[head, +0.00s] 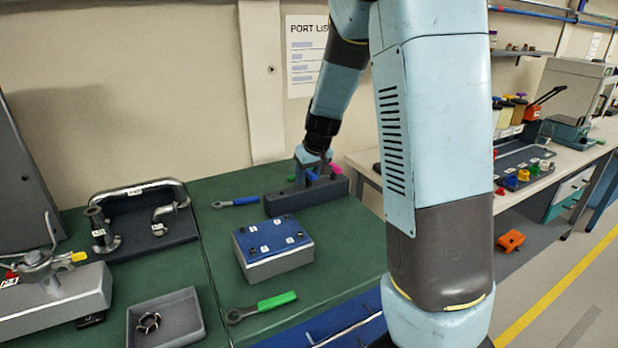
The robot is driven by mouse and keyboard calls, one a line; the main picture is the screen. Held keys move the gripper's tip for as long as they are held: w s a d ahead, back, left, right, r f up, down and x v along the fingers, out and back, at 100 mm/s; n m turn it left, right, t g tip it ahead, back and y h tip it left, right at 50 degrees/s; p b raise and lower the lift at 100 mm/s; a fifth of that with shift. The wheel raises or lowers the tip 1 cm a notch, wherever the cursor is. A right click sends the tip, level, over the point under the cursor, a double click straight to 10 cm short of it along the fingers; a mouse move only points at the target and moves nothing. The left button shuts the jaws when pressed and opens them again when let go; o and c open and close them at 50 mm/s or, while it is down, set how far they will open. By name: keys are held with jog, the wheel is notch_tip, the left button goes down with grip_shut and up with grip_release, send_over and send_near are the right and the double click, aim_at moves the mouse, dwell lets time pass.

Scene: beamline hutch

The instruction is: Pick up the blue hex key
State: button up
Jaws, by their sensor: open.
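My gripper (316,170) is at the back of the green bench, pointing down over a dark grey holder block (290,203). Coloured handles stand in the block: a green one (292,178) at the left and a magenta one (336,168) at the right. A small blue part (312,177) shows between them, right at my fingers; it looks like the blue hex key's handle. My gripper is open. The fingers partly hide this spot, and I cannot tell whether they touch the blue part or stand around it.
A blue-handled wrench (238,202) lies left of the block. A grey box with a blue top (272,243) stands in front of it. A green-handled wrench (262,306), a grey tray (180,330) and a pipe fixture (140,213) are nearer or further left.

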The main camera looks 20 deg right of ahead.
jog(key=shift+w+f, duration=0.1)
jog(key=shift+f, duration=0.2)
grip_shut()
dwell(0.5)
